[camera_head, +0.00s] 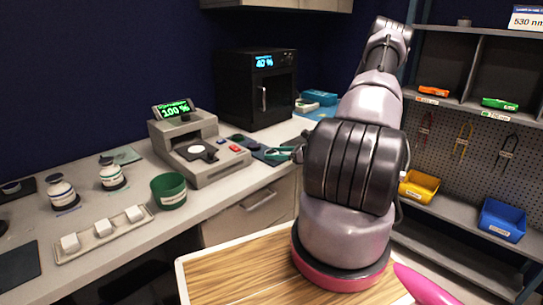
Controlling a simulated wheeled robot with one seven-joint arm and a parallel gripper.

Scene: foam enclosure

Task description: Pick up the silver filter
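I cannot pick out a silver filter for certain; the small parts on the counter are too small to tell. A few small dark round pieces (241,139) lie on the counter just right of the grey instrument, beside a dark mat (270,156). My arm rises from its base at the right, and its large dark joint hides part of the counter behind it. A small teal shape (283,153) with a dark part shows at that joint's left edge, over the mat. It may be the tip of my gripper, but I cannot tell whether it is open or holds anything.
The grey instrument (207,164) reading 100 % has a pale disc (196,149) on top. A green cup (169,191), white bottles (62,192) and a tray of white blocks (71,253) stand left. A black oven-like box (257,88) stands behind. Shelves with bins fill the right.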

